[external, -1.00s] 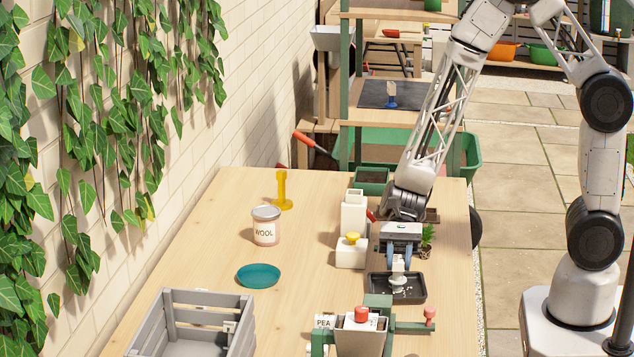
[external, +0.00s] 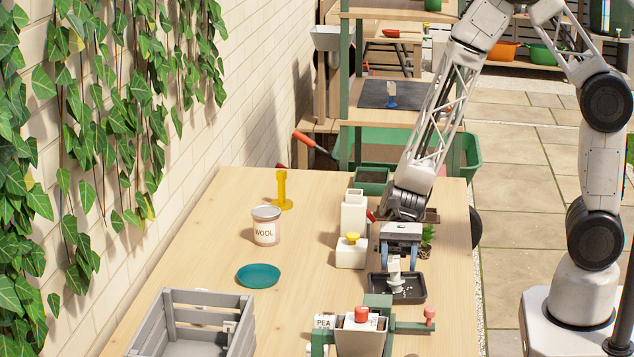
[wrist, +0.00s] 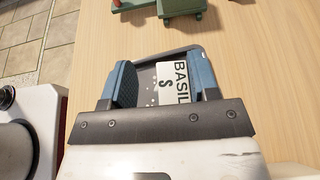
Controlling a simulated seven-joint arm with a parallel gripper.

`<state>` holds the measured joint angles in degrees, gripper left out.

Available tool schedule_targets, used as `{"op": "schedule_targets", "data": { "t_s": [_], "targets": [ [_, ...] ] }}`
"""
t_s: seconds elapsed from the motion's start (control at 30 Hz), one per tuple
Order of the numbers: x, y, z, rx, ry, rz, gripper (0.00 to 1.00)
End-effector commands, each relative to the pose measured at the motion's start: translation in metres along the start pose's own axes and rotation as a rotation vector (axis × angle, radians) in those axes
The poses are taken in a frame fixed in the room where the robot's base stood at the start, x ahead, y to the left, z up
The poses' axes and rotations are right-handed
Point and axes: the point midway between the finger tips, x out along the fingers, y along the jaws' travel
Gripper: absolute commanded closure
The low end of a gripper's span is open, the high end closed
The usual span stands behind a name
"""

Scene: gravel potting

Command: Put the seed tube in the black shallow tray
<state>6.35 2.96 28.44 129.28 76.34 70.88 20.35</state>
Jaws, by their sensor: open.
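The black shallow tray (external: 415,292) sits near the right side of the bench, with white specks on its floor. A small white piece labelled BASIL (wrist: 172,82), which looks like the seed tube, is at the tray between my fingers. In the external view the white piece (external: 394,274) leans, with its lower end over or in the tray; whether it rests on the floor is hard to tell. My gripper (external: 399,262) is open just above the tray. In the wrist view my gripper's fingers (wrist: 165,80) stand apart; the label is nearer the right finger, with a gap at the left.
A white box with a yellow knob (external: 352,252) stands left of my gripper, and a small potted plant (external: 427,236) stands right. A green-framed hopper (external: 361,330) is in front of the tray. A WOOL can (external: 266,228), teal saucer (external: 258,276) and grey crate (external: 195,314) are farther left.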

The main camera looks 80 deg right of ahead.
Motion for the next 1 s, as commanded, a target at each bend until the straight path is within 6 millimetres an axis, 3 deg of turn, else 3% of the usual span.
{"op": "schedule_targets", "data": {
  "t_s": [0.37,1.0],
  "targets": [
    [-0.023,0.0,0.001,-0.001,0.001,-0.002,0.45],
    [-0.093,-0.001,0.001,0.0,0.001,-0.002,0.45]
  ]
}}
